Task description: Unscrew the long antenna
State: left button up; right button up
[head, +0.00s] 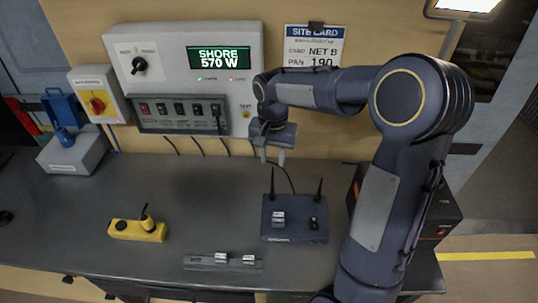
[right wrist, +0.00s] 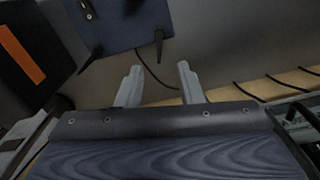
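A dark blue router (head: 295,220) lies on the bench with two upright black antennas along its back edge. The left antenna (head: 272,182) looks slightly longer than the right antenna (head: 319,189), but I cannot be sure. My right gripper (head: 272,158) is open and empty, pointing down just above and behind the left antenna's tip. In the right wrist view, my fingers (right wrist: 160,72) are apart, with that antenna (right wrist: 159,46) lined up between and beyond their tips. The other antenna (right wrist: 88,60) stands off to the left. My left gripper is out of view.
A yellow block (head: 137,230) with a dark plug and a grey strip (head: 222,262) lie on the bench. A wall panel (head: 188,80) with a display stands behind. A black box (right wrist: 28,60) with an orange label is right of the router in the head view. The bench middle is clear.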

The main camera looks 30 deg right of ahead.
aim_at(273, 183)
notch_tip(273, 183, down, 8)
jog(key=shift+r+p, duration=0.25)
jog(key=shift+p, duration=0.15)
jog(key=shift+c, duration=0.3)
grip_shut()
